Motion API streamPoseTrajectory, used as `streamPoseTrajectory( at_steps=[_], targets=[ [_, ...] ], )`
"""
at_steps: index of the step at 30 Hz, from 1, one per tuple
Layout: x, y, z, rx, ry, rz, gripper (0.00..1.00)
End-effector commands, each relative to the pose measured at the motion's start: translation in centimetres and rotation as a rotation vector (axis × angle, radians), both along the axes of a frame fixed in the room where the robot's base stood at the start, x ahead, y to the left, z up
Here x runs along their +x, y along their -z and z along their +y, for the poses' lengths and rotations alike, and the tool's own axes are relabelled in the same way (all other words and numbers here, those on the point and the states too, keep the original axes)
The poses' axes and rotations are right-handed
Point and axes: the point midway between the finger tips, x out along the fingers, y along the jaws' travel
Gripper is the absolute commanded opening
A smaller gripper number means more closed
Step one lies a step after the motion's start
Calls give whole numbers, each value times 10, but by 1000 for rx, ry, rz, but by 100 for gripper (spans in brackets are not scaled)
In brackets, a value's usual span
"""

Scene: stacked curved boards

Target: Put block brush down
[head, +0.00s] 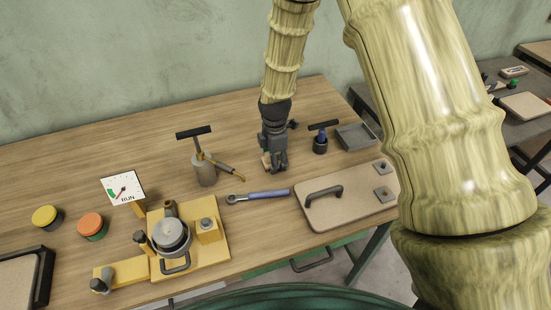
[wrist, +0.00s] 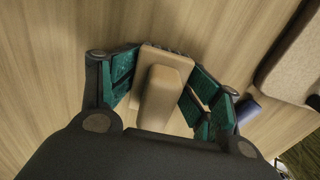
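The block brush (wrist: 163,85) is a tan block with a raised grip and a dark bristly edge. In the wrist view it sits between the two teal-padded fingers of my gripper (wrist: 160,80), with a pad against each side. In the head view my gripper (head: 275,168) points down over the middle of the wooden table (head: 130,150), and a small tan part of the brush (head: 266,160) shows at its fingers. The brush is low over the tabletop; I cannot tell whether it touches the wood. Its underside is hidden.
A blue-handled ratchet (head: 265,195) and a tan board with a handle (head: 345,200) lie in front. A hand pump (head: 204,168) stands left, a dark blue-topped tool (head: 320,142) and grey tray (head: 356,136) right. A yellow fixture (head: 205,260) is front left. Bare wood lies behind.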

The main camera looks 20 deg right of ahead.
Motion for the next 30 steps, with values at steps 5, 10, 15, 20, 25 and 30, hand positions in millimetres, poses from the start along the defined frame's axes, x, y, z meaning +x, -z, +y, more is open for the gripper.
streamPoseTrajectory(
  at_steps=[5,10,15,20,25,30],
  targets=[
    [-6,7,1,1,-1,13,66],
    [-5,5,1,1,-1,11,66],
    [-4,4,1,1,-1,10,66],
    [-4,2,0,1,-1,8,66],
    [-2,-13,0,0,0,5,66],
    [-1,-29,0,1,-1,3,66]
  ],
)
